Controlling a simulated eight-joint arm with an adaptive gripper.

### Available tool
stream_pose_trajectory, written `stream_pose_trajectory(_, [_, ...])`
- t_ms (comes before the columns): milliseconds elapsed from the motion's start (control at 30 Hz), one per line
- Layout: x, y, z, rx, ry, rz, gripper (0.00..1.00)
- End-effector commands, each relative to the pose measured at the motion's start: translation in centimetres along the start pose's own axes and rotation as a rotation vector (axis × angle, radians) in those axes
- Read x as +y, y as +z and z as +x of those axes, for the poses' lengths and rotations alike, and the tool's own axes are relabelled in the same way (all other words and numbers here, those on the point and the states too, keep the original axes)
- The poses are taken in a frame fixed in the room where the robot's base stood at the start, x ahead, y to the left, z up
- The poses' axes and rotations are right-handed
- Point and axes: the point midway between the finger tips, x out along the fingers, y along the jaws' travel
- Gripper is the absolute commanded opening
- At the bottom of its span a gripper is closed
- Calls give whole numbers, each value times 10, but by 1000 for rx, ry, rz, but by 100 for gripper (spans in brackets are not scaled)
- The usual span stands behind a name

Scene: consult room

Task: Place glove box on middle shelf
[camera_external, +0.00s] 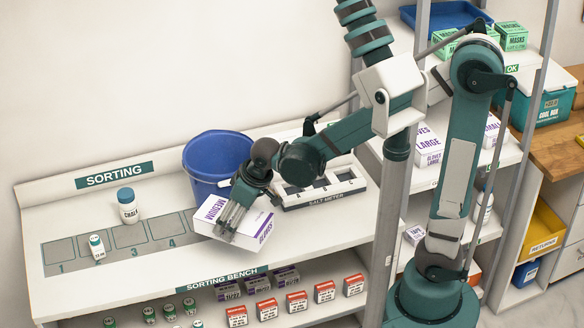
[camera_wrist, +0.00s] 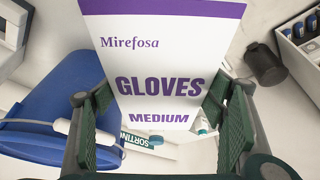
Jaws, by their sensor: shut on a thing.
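A white and purple medium glove box (camera_external: 259,230) is at the front of the sorting bench, by the blue bucket. It is tilted in the external view; I cannot tell whether it is clear of the bench top. The middle shelf (camera_external: 472,172) of the rack at right bears a large glove box (camera_external: 431,149) and a small one (camera_external: 491,131), partly hidden by my arm.
A grey rack post (camera_external: 390,225) rises before the rack.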

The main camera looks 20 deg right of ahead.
Motion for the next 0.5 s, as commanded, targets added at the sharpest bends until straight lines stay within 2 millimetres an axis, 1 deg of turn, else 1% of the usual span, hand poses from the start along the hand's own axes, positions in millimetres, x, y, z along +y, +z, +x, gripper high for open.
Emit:
stream_pose_trajectory(33, [0,3,9,0,0,0,50])
stream_pose_trajectory(200, [0,14,35,0,0,0,50])
stream_pose_trajectory(400, [0,24,60,0,0,0,50])
stream_pose_trajectory(500, [0,28,68,0,0,0,50])
